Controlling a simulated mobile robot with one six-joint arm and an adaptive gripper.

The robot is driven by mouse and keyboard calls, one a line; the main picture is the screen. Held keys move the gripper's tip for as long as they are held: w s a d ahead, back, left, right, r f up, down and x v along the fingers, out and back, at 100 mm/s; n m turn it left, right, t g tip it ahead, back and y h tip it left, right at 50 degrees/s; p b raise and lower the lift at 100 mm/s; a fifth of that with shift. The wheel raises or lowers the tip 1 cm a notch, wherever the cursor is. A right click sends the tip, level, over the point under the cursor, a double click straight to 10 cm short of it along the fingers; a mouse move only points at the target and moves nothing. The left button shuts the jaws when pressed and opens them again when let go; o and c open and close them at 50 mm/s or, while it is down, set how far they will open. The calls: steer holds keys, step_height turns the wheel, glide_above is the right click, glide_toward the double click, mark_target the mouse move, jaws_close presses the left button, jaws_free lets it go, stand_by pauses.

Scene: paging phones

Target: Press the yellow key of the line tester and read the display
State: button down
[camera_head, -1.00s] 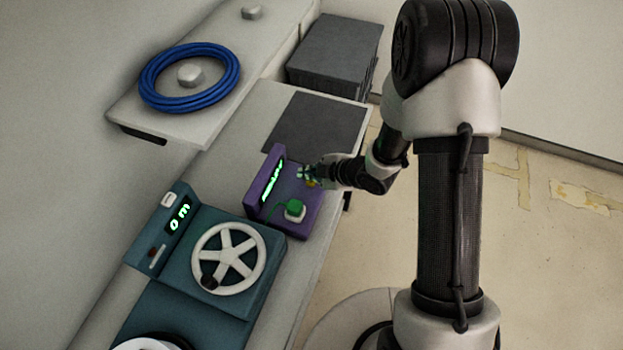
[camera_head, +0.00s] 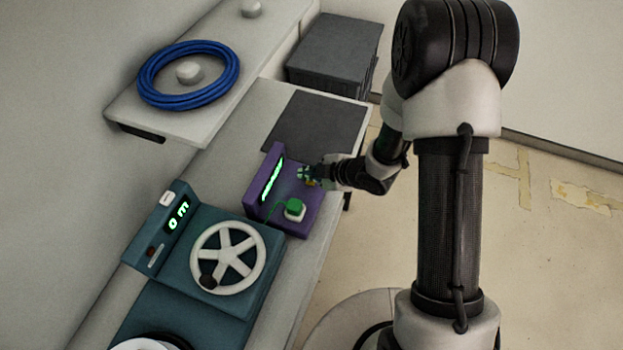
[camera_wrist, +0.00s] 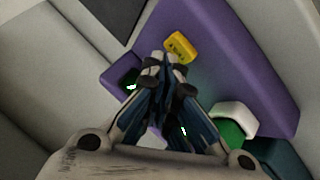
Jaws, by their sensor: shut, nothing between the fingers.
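The line tester is a purple box (camera_head: 313,202) on the bench. Its upright display (camera_head: 272,178) glows green, but it is seen too obliquely to read. The yellow key (camera_wrist: 180,47) is on the tester's top face; in the head view only a bit of yellow shows beneath my fingers. My gripper (camera_head: 308,174) is shut and empty, low over the tester. In the wrist view its closed fingertips (camera_wrist: 165,66) are at the key's lower left edge. I cannot tell whether they touch it. A green-and-white plug (camera_head: 295,209) sits in the tester's near part.
A teal machine (camera_head: 268,262) with a white handwheel and a display reading "0 m" stands nearer on the bench. A blue cable coil (camera_head: 153,92) lies on the raised shelf at the left. A dark mat (camera_head: 320,122) lies beyond the tester, and a grey stack (camera_head: 335,45) stands behind.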

mark_target(310, 182)
steer(key=shift+f+b, duration=0.45)
steer(key=shift+f, duration=0.1)
stand_by(0.7)
steer(key=shift+r, duration=0.15)
steer(key=shift+r+p, duration=0.7)
steer(key=shift+r, duration=0.05)
step_height(310, 182, up, 5)
steer(key=p, duration=0.4)
stand_by(0.9)
